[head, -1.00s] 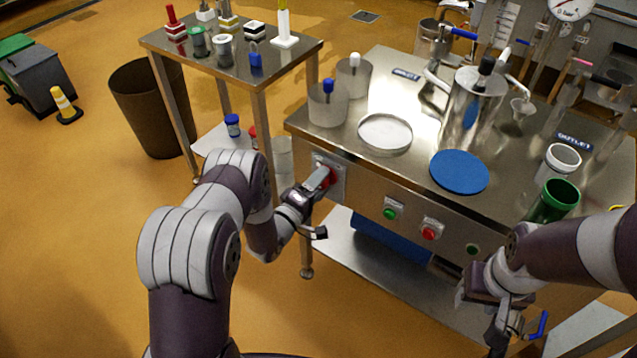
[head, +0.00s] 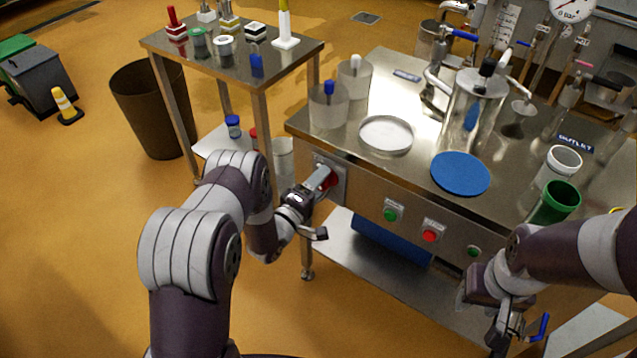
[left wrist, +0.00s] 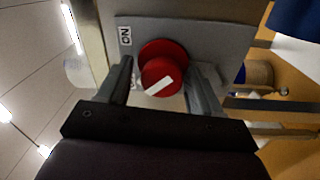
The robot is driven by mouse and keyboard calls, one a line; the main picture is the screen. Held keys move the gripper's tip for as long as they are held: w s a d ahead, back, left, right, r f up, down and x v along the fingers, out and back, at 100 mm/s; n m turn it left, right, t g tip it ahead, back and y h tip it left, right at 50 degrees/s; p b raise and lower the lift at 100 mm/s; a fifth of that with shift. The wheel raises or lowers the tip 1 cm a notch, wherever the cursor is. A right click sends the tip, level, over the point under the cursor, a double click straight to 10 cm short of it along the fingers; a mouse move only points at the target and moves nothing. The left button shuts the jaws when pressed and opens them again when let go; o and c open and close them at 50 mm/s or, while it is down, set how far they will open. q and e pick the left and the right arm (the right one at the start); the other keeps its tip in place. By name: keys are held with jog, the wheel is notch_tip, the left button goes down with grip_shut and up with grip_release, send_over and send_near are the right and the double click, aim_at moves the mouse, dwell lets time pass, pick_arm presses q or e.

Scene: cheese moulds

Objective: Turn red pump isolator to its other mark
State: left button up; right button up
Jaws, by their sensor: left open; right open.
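The red pump isolator (left wrist: 162,70) is a round red knob with a white pointer bar, on a grey plate (left wrist: 213,40) with an "ON" label (left wrist: 125,36). In the left wrist view the bar lies slanted; a second label by the left finger is mostly hidden. My left gripper (left wrist: 160,88) is open, one finger on each side of the knob; I cannot tell whether they touch it. In the head view the isolator (head: 331,179) is partly hidden behind my left gripper (head: 322,181). My right gripper (head: 518,335) is open at the lower right, away from the isolator.
Green (head: 390,214) and red (head: 430,236) buttons sit on the panel right of the isolator. The steel bench (head: 400,85) carries a blue disc (head: 460,173), a white dish (head: 386,134) and several vessels. A side table (head: 180,52) stands at the back left.

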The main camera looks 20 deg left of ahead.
pick_arm(q)
jog(key=shift+w+d+f, duration=0.1)
jog(key=shift+w, duration=0.05)
dwell(0.3)
jog(key=p+v, duration=0.1)
jog(key=v, duration=1.1)
jog(key=shift+s, duration=0.4)
